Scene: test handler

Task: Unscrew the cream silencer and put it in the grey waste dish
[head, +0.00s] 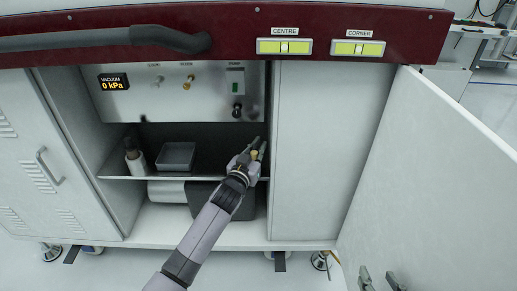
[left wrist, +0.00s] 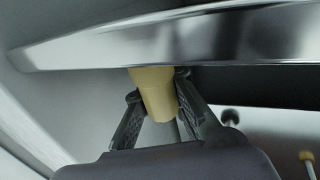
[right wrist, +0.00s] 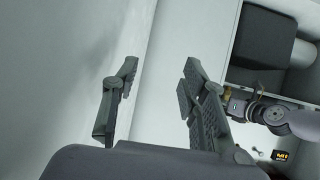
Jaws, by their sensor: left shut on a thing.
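The cream silencer (left wrist: 156,92) sits between the fingertips of my left gripper (left wrist: 158,100) in the left wrist view. Its far end meets or lies behind a shiny metal edge, so I cannot tell whether it is still attached. In the head view my left gripper (head: 254,156) is inside the cabinet at the right end of the shelf, with a bit of cream between its fingers. The grey waste dish (head: 177,160) stands on the shelf to the left of it and looks empty. My right gripper (right wrist: 158,88) is open and empty; it also shows at the bottom of the head view (head: 381,282).
A steel panel (head: 136,98) with knobs and a vacuum display reading 0 kPa is above the shelf. A white-bodied bottle (head: 136,165) stands left of the dish. The open white door (head: 440,190) is at the right.

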